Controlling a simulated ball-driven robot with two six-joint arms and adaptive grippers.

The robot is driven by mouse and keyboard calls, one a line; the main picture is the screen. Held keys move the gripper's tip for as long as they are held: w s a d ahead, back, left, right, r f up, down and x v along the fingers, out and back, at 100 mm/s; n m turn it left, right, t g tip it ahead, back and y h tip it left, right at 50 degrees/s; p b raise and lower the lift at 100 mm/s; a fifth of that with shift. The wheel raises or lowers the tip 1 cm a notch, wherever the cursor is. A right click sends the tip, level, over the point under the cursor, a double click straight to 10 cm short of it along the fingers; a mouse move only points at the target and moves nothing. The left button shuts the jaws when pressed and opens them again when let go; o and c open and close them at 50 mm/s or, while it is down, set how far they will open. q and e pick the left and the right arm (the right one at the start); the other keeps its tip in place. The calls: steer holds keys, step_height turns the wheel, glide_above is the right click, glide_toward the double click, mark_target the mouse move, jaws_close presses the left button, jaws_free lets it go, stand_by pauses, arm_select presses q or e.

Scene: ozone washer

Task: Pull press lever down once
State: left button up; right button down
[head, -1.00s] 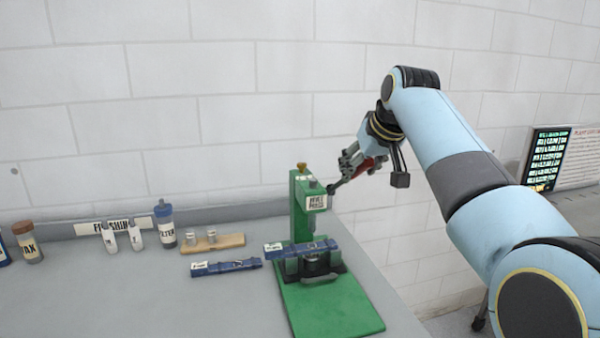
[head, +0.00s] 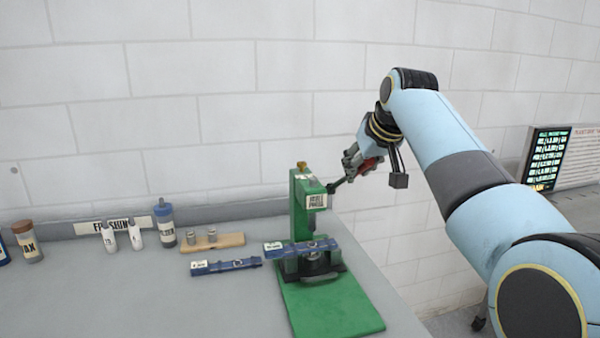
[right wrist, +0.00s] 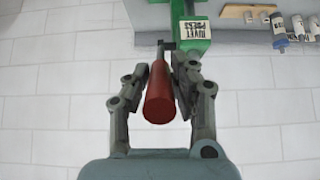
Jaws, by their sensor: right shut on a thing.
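The green rivet press (head: 304,222) stands on the grey bench, and a blue labelled bar (head: 300,247) lies across its lower part. The press lever has a red handle (right wrist: 160,92), which points towards the camera in the right wrist view. My right gripper (head: 358,165) is at the right side of the press head; it also shows in the right wrist view (right wrist: 160,75). It is shut on the red handle, with a finger on each side. In the head view the fingers partly hide the handle (head: 371,163). My left gripper is not in view.
A second blue bar (head: 226,266) lies left of the press. A wooden block with small cylinders (head: 212,243), a blue-capped filter bottle (head: 165,225), white bottles (head: 137,236) and a wax jar (head: 27,243) stand along the back. The front bench is clear.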

steer(key=shift+s+d+f, duration=0.1)
steer(key=shift+s+f, duration=0.25)
steer(key=shift+f, duration=0.25)
steer(key=shift+s+d+f, duration=0.1)
steer(key=shift+s+f, duration=0.25)
steer(key=shift+f, duration=0.25)
steer(key=shift+s+d+f+p, duration=0.15)
steer(key=shift+s+f, duration=0.15)
steer(key=shift+f, duration=0.35)
steer(key=shift+s+f+p, duration=0.15)
steer(key=shift+s+f, duration=0.1)
steer(key=shift+f, duration=0.35)
steer(key=shift+s+f, duration=0.2)
steer(key=shift+f, duration=0.45)
steer(key=shift+s+f, duration=0.15)
steer(key=shift+f, duration=0.5)
